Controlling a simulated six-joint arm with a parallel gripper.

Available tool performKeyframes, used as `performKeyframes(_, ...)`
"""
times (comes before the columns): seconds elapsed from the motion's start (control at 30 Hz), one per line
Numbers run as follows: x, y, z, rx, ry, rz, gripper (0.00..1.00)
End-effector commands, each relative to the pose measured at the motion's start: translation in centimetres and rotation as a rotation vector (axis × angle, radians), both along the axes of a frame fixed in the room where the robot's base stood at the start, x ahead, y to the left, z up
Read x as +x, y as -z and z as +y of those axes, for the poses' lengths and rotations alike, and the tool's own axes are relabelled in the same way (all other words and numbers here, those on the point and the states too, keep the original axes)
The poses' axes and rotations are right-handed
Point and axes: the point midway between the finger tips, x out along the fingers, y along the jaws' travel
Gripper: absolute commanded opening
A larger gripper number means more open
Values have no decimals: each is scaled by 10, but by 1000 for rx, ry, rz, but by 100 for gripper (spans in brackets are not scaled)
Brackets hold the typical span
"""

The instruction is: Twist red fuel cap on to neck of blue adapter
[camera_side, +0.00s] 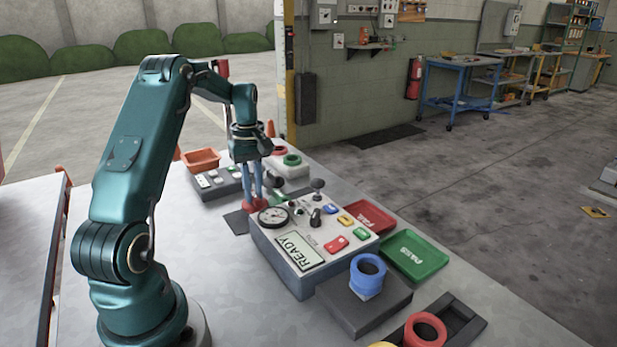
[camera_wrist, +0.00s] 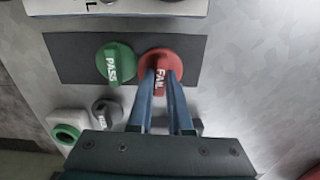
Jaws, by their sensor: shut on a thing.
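The red fuel cap (camera_wrist: 181,55), a round cap with a raised grip bar marked FAIL, lies on a dark mat in the wrist view. My gripper (camera_wrist: 162,84) points down at it, with its two blue fingers shut on the bar. In the side view my gripper (camera_side: 253,192) is behind the console, and the red cap (camera_side: 259,203) shows at its fingertips. The blue adapter (camera_side: 367,275) stands upright on a dark grey block at the front right, well apart from my gripper. Its upper end is a round, open ring.
A green PASS cap (camera_wrist: 112,64) sits left of the red one. A console (camera_side: 313,240) with gauge, buttons and lever stands between my gripper and the adapter. Red FAIL (camera_side: 362,217) and green PASS (camera_side: 418,249) trays lie right. A red ring (camera_side: 425,331) sits in a dark holder.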

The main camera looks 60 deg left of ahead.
Motion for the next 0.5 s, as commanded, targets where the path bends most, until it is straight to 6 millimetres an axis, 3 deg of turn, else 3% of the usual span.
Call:
performKeyframes(0.2,33,-30,-26,-3,48,4,0)
performKeyframes(0.5,64,-74,-75,-10,107,16,0)
